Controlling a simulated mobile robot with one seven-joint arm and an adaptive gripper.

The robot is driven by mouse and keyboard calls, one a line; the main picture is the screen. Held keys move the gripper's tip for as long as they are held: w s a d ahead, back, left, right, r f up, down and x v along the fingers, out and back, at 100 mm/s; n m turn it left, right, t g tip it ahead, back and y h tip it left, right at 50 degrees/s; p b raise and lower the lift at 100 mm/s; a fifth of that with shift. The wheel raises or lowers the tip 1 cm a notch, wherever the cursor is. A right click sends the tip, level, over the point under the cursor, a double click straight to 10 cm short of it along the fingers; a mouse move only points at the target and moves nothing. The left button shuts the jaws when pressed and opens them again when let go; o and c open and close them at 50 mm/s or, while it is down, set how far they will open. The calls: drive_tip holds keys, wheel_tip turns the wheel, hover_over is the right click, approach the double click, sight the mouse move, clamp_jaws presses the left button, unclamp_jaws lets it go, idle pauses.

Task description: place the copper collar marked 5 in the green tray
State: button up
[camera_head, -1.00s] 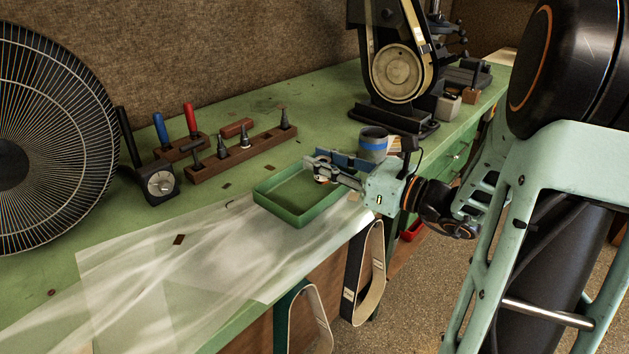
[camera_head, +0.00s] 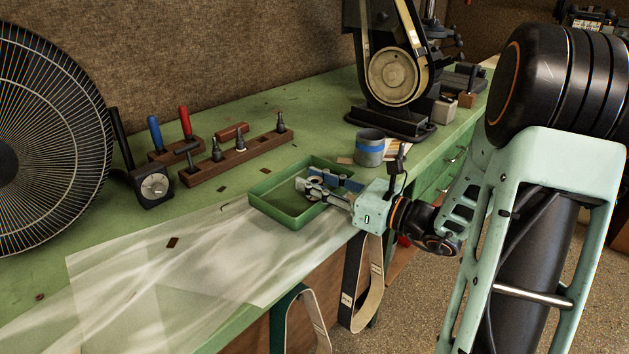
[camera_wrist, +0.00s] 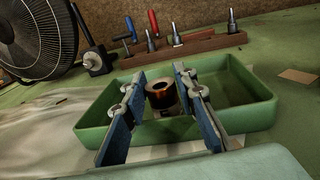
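The green tray (camera_head: 275,217) sits on the bench near its front edge. It also fills the middle of the wrist view (camera_wrist: 262,112). A copper collar (camera_wrist: 160,93) with a dark bore is inside the tray's outline, between and near the tips of my fingers. My gripper (camera_head: 313,186) reaches over the tray from the right. In the wrist view my gripper (camera_wrist: 160,85) has its fingers apart, with narrow gaps seeming to show beside the collar. The number on the collar cannot be read, and its contact with the tray floor is unclear.
A grey cup with a blue band (camera_head: 370,150) stands behind my gripper. A wooden tool rack (camera_head: 235,157) lies behind the tray. A fan (camera_head: 50,135) is at left and a belt grinder (camera_head: 393,80) at the back. A clear sheet (camera_head: 150,280) covers the bench at front left.

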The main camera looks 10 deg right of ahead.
drive_tip(key=shift+o, duration=1.2)
drive_tip(key=shift+r, duration=0.15)
drive_tip(key=shift+s+d+r, duration=0.1)
drive_tip(key=shift+s+d, duration=0.1)
drive_tip(key=shift+d, duration=0.05)
drive_tip(key=p+v, duration=0.2)
drive_tip(key=v, duration=0.9)
drive_tip(key=shift+s+d, duration=0.15)
